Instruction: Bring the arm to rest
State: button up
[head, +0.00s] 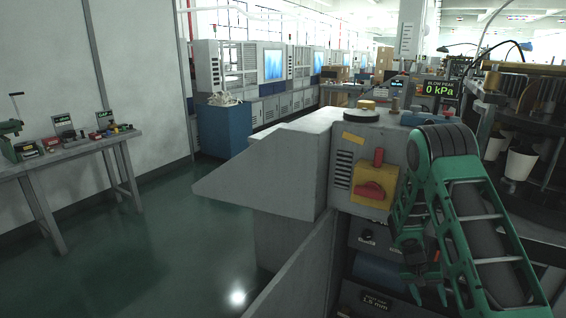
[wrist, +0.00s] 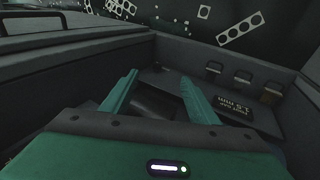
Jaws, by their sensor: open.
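My green arm folds down at the right of the head view, in front of a grey machine (head: 290,150). My gripper (head: 429,294) hangs low beside the machine's front, fingers pointing down. In the wrist view my gripper (wrist: 159,77) shows two green fingers spread apart with nothing held between them. Beyond the fingers lies a dark, walled space with a dark block (wrist: 152,104) between them. Whether the fingers touch anything there I cannot tell.
A red switch on a yellow plate (head: 393,183) sits on the machine close to my arm. White cups (head: 520,163) stand in the machinery at right. A small label plate (wrist: 236,106) lies near the fingers. A workbench (head: 70,152) stands left; the green floor (head: 170,240) between is open.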

jog(key=s+r+m+y, duration=0.1)
jog(key=s+r, duration=0.6)
jog(key=r, duration=0.4)
jog(key=s+r+m+y, duration=0.1)
jog(key=s+r, duration=0.6)
jog(key=r, duration=0.4)
jog(key=s+a+r+y, duration=0.1)
jog(key=s+a+r, duration=0.2)
jog(key=s, duration=0.4)
jog(key=s+a+r+n+t+y, duration=0.1)
jog(key=s+a+r, duration=0.2)
jog(key=s, duration=0.4)
jog(key=s+a+r+y, duration=0.1)
jog(key=s+a+r, duration=0.3)
jog(key=s, duration=0.3)
jog(key=shift+s+r+n, duration=0.3)
jog(key=shift+r, duration=0.35)
jog(key=shift+w+f, duration=0.25)
jog(key=shift+w, duration=0.35)
